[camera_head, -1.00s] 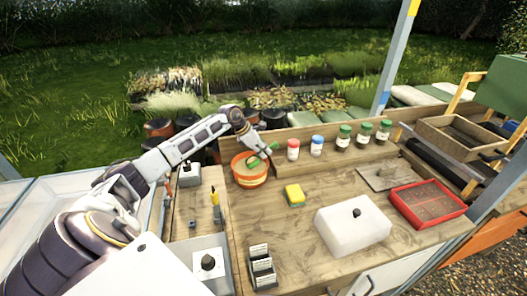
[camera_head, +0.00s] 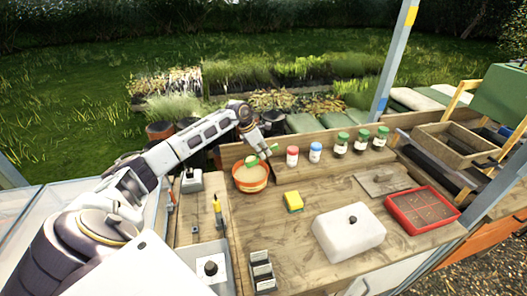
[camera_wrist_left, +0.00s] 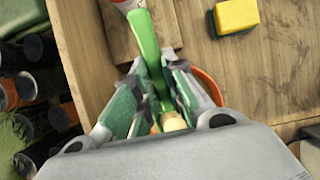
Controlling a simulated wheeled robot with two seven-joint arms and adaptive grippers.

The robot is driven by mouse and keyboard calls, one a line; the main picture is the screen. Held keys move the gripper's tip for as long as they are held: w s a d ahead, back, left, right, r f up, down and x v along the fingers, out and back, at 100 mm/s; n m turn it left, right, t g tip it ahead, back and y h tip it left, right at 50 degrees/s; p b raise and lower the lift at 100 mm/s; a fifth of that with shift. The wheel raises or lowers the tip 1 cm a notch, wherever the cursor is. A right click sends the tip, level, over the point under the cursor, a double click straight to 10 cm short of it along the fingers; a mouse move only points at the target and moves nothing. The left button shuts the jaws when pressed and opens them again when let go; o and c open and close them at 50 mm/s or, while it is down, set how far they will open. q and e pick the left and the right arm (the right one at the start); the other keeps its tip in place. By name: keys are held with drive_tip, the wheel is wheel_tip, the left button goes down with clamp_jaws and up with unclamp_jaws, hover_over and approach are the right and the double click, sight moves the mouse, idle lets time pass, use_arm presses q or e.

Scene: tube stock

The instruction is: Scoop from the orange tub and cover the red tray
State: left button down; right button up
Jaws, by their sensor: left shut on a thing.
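The orange tub (camera_head: 250,188) stands on the wooden bench at the back left, with pale material inside. My left gripper (camera_head: 265,151) is shut on a green scoop (camera_head: 252,161) at the tub's back right rim. The scoop's green handle (camera_wrist_left: 146,40) sticks out between the fingers of the left gripper (camera_wrist_left: 157,76) in the left wrist view. An edge of the orange tub (camera_wrist_left: 208,84) shows behind the fingers there. What the scoop holds cannot be made out. The red tray (camera_head: 437,225) lies at the right with a brown filling. My right gripper is not in view.
A yellow and green sponge (camera_head: 293,200) and a white block with a dark knob (camera_head: 349,233) stand between tub and tray. Several capped jars (camera_head: 341,143) line the back. A flat grey plate (camera_head: 382,181) lies behind the tray.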

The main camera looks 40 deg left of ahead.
use_arm(q)
drive_tip(key=shift+r+p, duration=0.4)
drive_tip(key=shift+r, duration=0.05)
drive_tip(key=shift+r+g+p, duration=0.3)
drive_tip(key=shift+r+p, duration=0.25)
drive_tip(key=shift+p, duration=0.05)
drive_tip(key=shift+r+y+p, duration=0.35)
drive_tip(key=shift+r+y, duration=0.05)
drive_tip(key=shift+r, duration=0.15)
drive_tip(key=shift+r+g+p, duration=0.5)
drive_tip(key=shift+r, duration=0.35)
drive_tip(key=shift+r+y, duration=0.4)
drive_tip(key=shift+r, duration=0.1)
drive_tip(key=shift+r+g, duration=0.5)
drive_tip(key=shift+r, duration=0.2)
drive_tip(key=shift+d+f, duration=0.1)
drive_tip(key=shift+d, duration=0.05)
